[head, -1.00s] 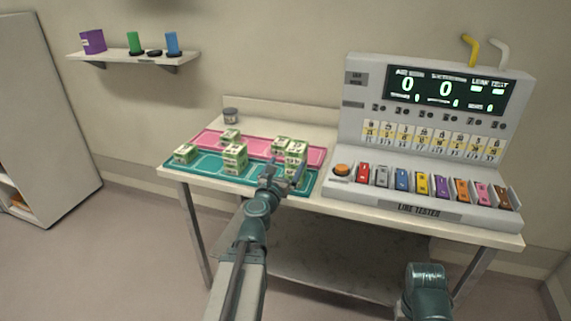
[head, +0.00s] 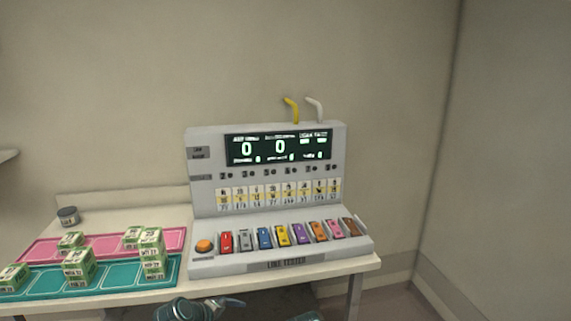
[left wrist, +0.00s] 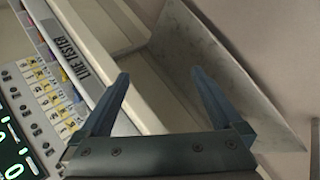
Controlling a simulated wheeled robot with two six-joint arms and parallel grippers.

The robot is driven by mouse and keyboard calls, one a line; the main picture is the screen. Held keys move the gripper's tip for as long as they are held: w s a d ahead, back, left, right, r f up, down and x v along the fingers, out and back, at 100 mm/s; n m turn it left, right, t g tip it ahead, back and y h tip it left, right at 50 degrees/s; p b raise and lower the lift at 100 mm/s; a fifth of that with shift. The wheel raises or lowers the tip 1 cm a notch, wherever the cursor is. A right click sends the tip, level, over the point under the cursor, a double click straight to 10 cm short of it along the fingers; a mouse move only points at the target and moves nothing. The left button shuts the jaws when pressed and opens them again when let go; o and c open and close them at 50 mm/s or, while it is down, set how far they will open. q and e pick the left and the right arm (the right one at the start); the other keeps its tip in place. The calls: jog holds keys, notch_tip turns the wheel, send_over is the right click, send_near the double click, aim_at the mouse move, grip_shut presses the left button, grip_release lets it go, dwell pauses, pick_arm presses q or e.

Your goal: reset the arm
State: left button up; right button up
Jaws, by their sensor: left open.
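My left gripper (left wrist: 162,90) is open in the left wrist view, with nothing between its two dark fingers. Beyond the fingers are the table's pale front edge and a grey panel. In the head view a teal part of my left arm and the gripper (head: 226,304) show at the bottom edge, in front of the table's front edge, below the line tester (head: 285,265). The tester's labelled face also fills the left of the left wrist view (left wrist: 66,48). My right gripper is not in view; only a sliver of a teal arm part shows at the bottom.
The table (head: 120,300) carries a pink mat (head: 105,243) and a teal mat (head: 110,283) with several green-and-white boxes (head: 79,267). The tester has an orange button (head: 204,246) and a row of coloured switches. A grey jar (head: 68,215) stands at the back left.

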pick_arm(q)
jog(key=s+a+f+m+g+y, duration=0.1)
jog(key=s+f+m+g+y, duration=0.4)
jog(key=s+m, duration=0.5)
jog(key=s+d+r+m+g+p, duration=0.1)
jog(key=s+d+m+p, duration=0.1)
jog(key=d, duration=0.3)
jog(key=s+d+r+m+g+y+p, duration=0.1)
jog(key=s+d+r+m+p, duration=0.1)
jog(key=s+d, duration=0.2)
jog(key=shift+d+r+g+p, duration=0.3)
jog(key=shift+d+g+p, duration=0.1)
jog(key=shift+d, duration=0.25)
